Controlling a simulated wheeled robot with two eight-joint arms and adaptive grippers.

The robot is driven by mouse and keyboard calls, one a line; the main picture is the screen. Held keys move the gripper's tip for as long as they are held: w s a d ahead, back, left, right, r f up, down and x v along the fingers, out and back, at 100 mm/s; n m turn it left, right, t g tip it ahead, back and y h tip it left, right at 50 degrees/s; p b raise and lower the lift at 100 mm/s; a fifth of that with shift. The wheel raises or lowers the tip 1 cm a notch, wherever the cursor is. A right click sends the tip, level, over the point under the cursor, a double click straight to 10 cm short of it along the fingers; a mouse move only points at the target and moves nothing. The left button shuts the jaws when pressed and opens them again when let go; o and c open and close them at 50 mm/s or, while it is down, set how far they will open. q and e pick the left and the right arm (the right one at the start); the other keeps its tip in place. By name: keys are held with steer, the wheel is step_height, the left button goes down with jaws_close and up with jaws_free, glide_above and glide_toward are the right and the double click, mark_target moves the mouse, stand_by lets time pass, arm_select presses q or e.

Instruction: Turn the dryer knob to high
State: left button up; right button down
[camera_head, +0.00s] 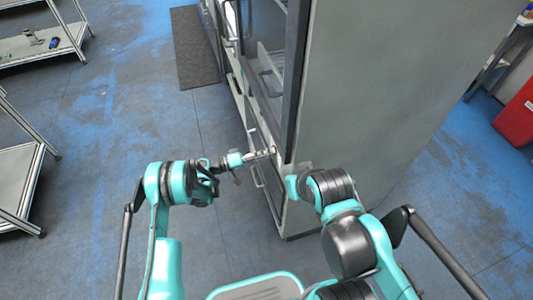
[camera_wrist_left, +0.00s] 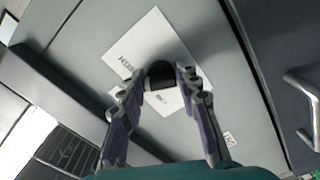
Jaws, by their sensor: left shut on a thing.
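The dryer knob (camera_wrist_left: 160,76) is small, dark and round. In the left wrist view it sits on a white label (camera_wrist_left: 150,38) with small dark printing on the grey dryer front. My left gripper (camera_wrist_left: 162,82) has its fingertips closed on either side of the knob. In the head view my left gripper (camera_head: 268,154) reaches the front edge of the tall grey dryer (camera_head: 365,110), and the knob cannot be made out there. The knob's exact pointing direction is unclear. My right arm shows beside the dryer, but its gripper fingers do not show.
A metal handle (camera_wrist_left: 303,100) stands out at the right of the left wrist view. In the head view a dark mat (camera_head: 193,45) lies on the blue-grey floor. Shelf carts (camera_head: 22,180) stand at the left, and a red box (camera_head: 518,115) is at the far right.

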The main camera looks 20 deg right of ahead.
arm_select(q)
steer(key=shift+f+m, duration=0.1)
steer(key=shift+m, duration=1.8)
steer(key=o, duration=1.1)
steer(key=shift+o, duration=0.2)
steer(key=a, duration=1.2)
steer(key=shift+s, duration=0.15)
